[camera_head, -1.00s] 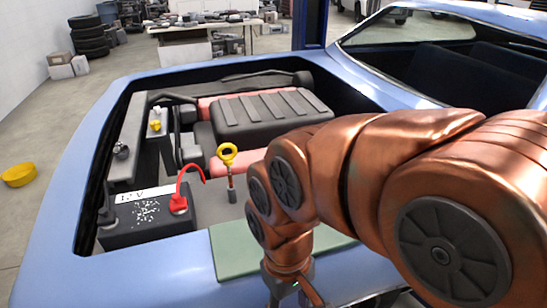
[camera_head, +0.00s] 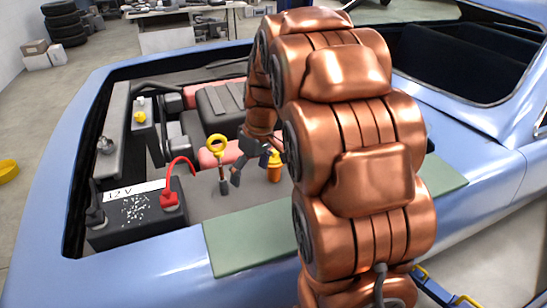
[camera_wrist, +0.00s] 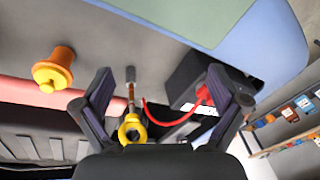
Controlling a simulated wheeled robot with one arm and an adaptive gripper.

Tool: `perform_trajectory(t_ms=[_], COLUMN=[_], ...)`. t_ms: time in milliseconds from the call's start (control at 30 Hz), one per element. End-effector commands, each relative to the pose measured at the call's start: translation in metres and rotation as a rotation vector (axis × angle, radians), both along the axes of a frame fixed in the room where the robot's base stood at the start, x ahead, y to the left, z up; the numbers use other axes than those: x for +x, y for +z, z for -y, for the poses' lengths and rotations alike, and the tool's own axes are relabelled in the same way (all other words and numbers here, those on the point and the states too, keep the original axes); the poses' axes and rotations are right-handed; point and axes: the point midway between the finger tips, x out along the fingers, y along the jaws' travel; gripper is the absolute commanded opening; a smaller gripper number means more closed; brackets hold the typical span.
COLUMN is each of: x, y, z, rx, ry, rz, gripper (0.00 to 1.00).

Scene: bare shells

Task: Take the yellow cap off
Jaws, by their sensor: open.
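A yellow cap (camera_head: 275,156) tops an orange neck in the engine bay, partly behind my gripper in the head view. It shows at the left of the wrist view (camera_wrist: 48,76), outside the fingers. A smaller yellow cap (camera_head: 139,116) sits on a grey reservoir at the bay's left. My gripper (camera_head: 249,171) is open and empty, low over the bay, between the dipstick and the orange neck in the head view. Its fingers (camera_wrist: 160,84) are spread in the wrist view.
The yellow ring dipstick (camera_head: 217,146) stands just left of my gripper. It also shows between the fingers in the wrist view (camera_wrist: 132,130). A black battery (camera_head: 137,212) with a red cable (camera_head: 181,160) is further left. A green mat (camera_head: 250,240) covers the near fender.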

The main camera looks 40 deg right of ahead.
Motion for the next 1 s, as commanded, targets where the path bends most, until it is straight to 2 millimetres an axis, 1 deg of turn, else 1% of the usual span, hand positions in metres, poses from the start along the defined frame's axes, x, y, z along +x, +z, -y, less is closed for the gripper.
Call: perform_trajectory(t_ms=[33,100,167,300,367,400,500,600,700,800,867,1000], x=[0.013,0.032,0.046,0.076,0.088,0.095,0.109,0.119,0.125,0.129,0.13,0.134], y=[-0.005,-0.008,-0.013,-0.023,-0.029,-0.032,-0.042,-0.048,-0.055,-0.057,-0.059,-0.069], z=[0.015,0.034,0.051,0.094,0.112,0.125,0.153,0.177,0.193,0.202,0.204,0.202], rx=[0.005,0.006,0.009,0.005,0.001,-0.002,-0.011,-0.024,-0.029,-0.036,-0.037,-0.037], ry=[0.009,0.033,0.054,0.101,0.124,0.136,0.169,0.196,0.214,0.225,0.23,0.232], rz=[0.014,0.048,0.072,0.137,0.164,0.183,0.223,0.259,0.28,0.295,0.3,0.3], gripper=[0.97,0.97,0.97,0.97,0.97,0.97,0.97,0.97,0.97,0.97,0.97,0.97])
